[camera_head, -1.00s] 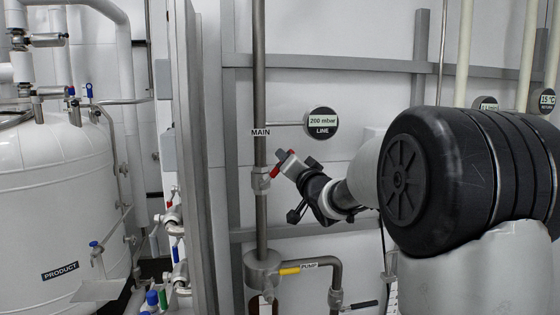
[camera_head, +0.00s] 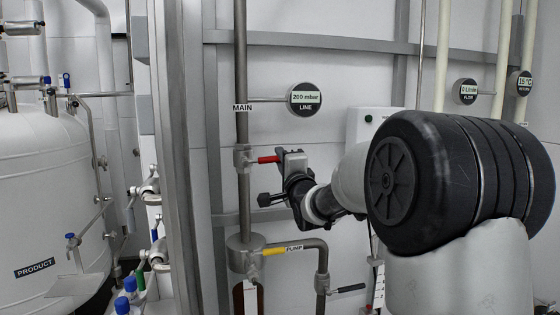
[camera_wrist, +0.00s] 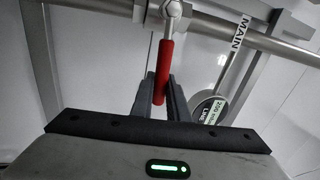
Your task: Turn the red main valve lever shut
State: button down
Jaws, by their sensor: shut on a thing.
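The red main valve lever (camera_head: 266,159) sticks out to the right, roughly horizontal, from its valve body (camera_head: 242,158) on the vertical MAIN pipe (camera_head: 241,60). It also shows in the wrist view (camera_wrist: 163,70), where its red grip runs down between my fingers. My gripper (camera_head: 287,160) is shut on the outer end of the lever, and in the wrist view the two fingers (camera_wrist: 161,95) stand on either side of it. The MAIN label (camera_head: 243,107) is above the valve.
The line gauge (camera_head: 305,98) reads 200 mbar, up and right of the valve. The yellow pump lever (camera_head: 276,251) is below my gripper. A grey upright post (camera_head: 178,150) stands left of the pipe. The white product tank (camera_head: 45,200) is at the far left.

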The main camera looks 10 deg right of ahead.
jog(key=shift+f+m, duration=0.4)
jog(key=shift+m, duration=0.1)
jog(key=c, duration=1.7)
grip_release()
jog(key=shift+b, duration=0.3)
